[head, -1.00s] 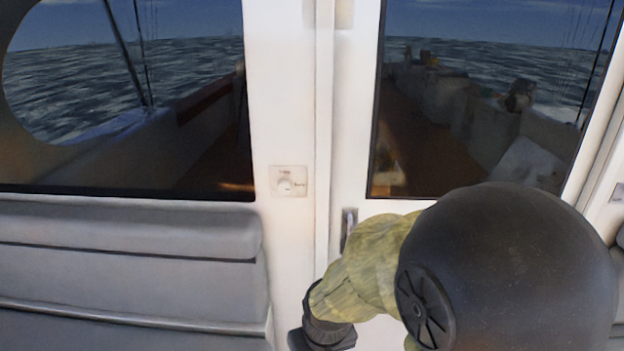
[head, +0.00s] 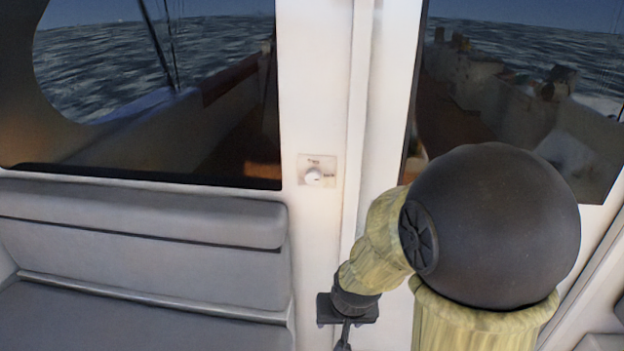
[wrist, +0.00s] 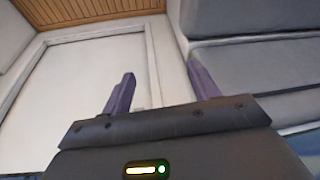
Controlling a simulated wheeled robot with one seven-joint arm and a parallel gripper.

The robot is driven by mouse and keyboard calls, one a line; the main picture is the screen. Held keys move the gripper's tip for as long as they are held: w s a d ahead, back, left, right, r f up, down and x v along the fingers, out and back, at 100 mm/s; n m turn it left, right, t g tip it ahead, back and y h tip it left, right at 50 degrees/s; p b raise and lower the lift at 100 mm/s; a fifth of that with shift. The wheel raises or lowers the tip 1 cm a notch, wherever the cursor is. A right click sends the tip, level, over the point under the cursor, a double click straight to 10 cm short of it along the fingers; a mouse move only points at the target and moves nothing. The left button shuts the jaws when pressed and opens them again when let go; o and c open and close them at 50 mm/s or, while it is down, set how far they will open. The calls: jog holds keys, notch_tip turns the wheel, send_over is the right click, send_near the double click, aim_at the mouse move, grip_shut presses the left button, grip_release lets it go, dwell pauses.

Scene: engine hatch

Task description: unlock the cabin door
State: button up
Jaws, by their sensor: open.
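The cabin door (head: 385,110) is white with a dark window and stands upright, looking closed. A small square lock plate with a round white knob (head: 314,177) sits on the white post left of the door's edge. Its small lettering is too blurred to read. My gripper (wrist: 161,70) shows two purple fingers spread apart with nothing between them. In the head view my wrist is low, below and slightly right of the knob and apart from it, and the fingers are mostly out of frame. The knob cannot be made out in the wrist view.
A grey cushioned bench (head: 140,215) fills the lower left, near the post; its cushions also show at right in the wrist view (wrist: 255,60). A large window (head: 190,110) is above it. A brown slatted wood strip (wrist: 90,10) tops the wrist view.

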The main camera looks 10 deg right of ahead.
aim_at(312, 179)
jog(key=w+m+t+h+p, duration=0.3)
jog(key=w+m+t+h, duration=0.15)
jog(key=w, duration=0.85)
jog(key=w+a+r+t+h+p, duration=0.1)
jog(key=w+a+r+t, duration=0.1)
jog(key=r, duration=0.4)
jog(key=w+a+r+t+h+p, duration=0.1)
jog(key=w+a+r+t, duration=0.2)
jog(key=w+r+t, duration=0.2)
jog(key=shift+a+r+t+p, duration=0.2)
jog(key=shift+r+t+p, duration=0.25)
jog(key=shift+t, duration=0.3)
jog(key=p+x, duration=0.6)
jog(key=x, duration=1)
jog(key=shift+w+r, duration=0.1)
jog(key=shift+w, duration=0.3)
jog(key=shift+w+d, duration=0.15)
jog(key=shift+w, duration=0.15)
jog(key=shift+c, duration=0.3)
